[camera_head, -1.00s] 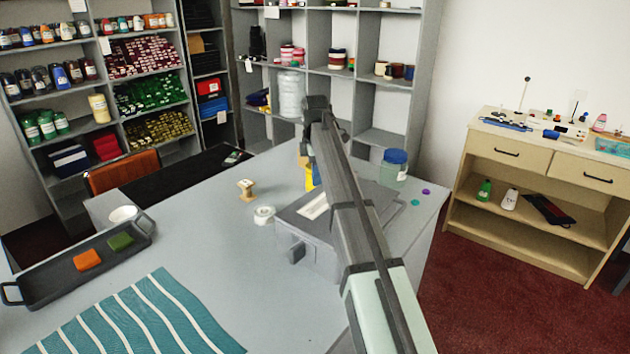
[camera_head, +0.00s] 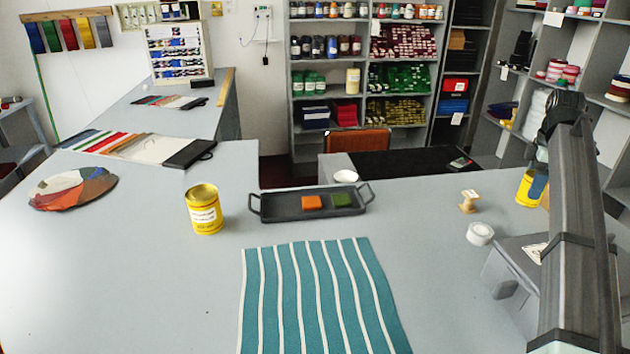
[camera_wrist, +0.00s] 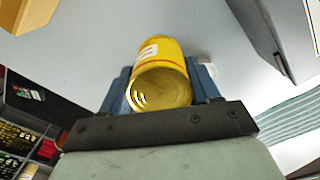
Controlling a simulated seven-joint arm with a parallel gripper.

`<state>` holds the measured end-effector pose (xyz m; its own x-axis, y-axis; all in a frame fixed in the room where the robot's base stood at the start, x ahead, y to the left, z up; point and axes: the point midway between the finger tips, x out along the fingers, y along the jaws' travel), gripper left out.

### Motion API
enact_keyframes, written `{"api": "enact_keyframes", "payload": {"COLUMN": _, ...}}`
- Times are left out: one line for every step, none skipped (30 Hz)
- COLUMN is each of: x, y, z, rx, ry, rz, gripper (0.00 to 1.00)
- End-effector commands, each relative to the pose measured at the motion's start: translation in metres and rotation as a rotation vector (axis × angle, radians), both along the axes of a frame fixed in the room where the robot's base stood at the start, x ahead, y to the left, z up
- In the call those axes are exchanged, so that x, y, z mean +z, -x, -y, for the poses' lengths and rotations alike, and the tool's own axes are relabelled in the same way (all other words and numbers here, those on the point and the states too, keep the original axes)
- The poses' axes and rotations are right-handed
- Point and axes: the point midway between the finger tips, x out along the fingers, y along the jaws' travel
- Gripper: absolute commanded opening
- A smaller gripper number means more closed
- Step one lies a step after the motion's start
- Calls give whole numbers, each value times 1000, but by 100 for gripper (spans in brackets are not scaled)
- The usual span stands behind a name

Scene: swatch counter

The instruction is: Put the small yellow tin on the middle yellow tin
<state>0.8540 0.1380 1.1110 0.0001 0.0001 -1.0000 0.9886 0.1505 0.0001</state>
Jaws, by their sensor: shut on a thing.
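A yellow tin (camera_wrist: 162,80) is between the blue fingers of my gripper (camera_wrist: 160,86) in the wrist view, and the jaws are shut on it. Part of this tin also shows beside a blue finger at the right of the head view (camera_head: 523,187); my arm hides much of it. I cannot tell whether it touches the counter. Another yellow tin with a white label (camera_head: 204,210) stands upright on the counter, left of the tray, well apart from my gripper. Only these two yellow tins show, and their sizes are hard to compare.
A dark tray (camera_head: 278,208) holds an orange and a green block. A striped teal cloth (camera_head: 318,300) lies in front. A wooden spool (camera_head: 468,201), a white roll (camera_head: 480,234) and a grey box (camera_head: 515,275) are near my arm. Counter around the standing tin is clear.

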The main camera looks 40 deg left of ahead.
Motion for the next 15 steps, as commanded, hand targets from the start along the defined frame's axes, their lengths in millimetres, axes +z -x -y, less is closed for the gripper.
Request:
{"api": "enact_keyframes", "payload": {"x": 1, "y": 4, "z": -23, "rx": 28, "ry": 0, "rz": 0, "gripper": 20}}
{"api": "enact_keyframes", "payload": {"x": 2, "y": 7, "z": -35, "rx": 43, "ry": 0, "rz": 0, "gripper": 20}}
{"api": "enact_keyframes", "payload": {"x": 2, "y": 10, "z": -49, "rx": 62, "ry": 0, "rz": 0, "gripper": 20}}
{"api": "enact_keyframes", "payload": {"x": 3, "y": 13, "z": -61, "rx": 77, "ry": 0, "rz": 0, "gripper": 20}}
{"api": "enact_keyframes", "payload": {"x": 3, "y": 16, "z": -72, "rx": 90, "ry": 0, "rz": 0, "gripper": 20}}
{"api": "enact_keyframes", "payload": {"x": 4, "y": 20, "z": -87, "rx": 110, "ry": 0, "rz": 1, "gripper": 20}}
{"api": "enact_keyframes", "payload": {"x": 5, "y": 23, "z": -98, "rx": 123, "ry": 0, "rz": 1, "gripper": 20}}
{"api": "enact_keyframes", "payload": {"x": 5, "y": 26, "z": -109, "rx": 138, "ry": 0, "rz": 1, "gripper": 20}}
{"api": "enact_keyframes", "payload": {"x": 6, "y": 30, "z": -124, "rx": 156, "ry": 0, "rz": 0, "gripper": 20}}
{"api": "enact_keyframes", "payload": {"x": 7, "y": 34, "z": -135, "rx": 171, "ry": 0, "rz": 1, "gripper": 20}}
{"api": "enact_keyframes", "payload": {"x": 8, "y": 37, "z": -146, "rx": 185, "ry": 0, "rz": 0, "gripper": 20}}
{"api": "enact_keyframes", "payload": {"x": 9, "y": 43, "z": -161, "rx": 204, "ry": 0, "rz": 0, "gripper": 20}}
{"api": "enact_keyframes", "payload": {"x": 10, "y": 46, "z": -171, "rx": 218, "ry": 0, "rz": 0, "gripper": 20}}
{"api": "enact_keyframes", "payload": {"x": 11, "y": 51, "z": -183, "rx": 233, "ry": 0, "rz": 0, "gripper": 20}}
{"api": "enact_keyframes", "payload": {"x": 12, "y": 56, "z": -197, "rx": 251, "ry": 0, "rz": 0, "gripper": 20}}
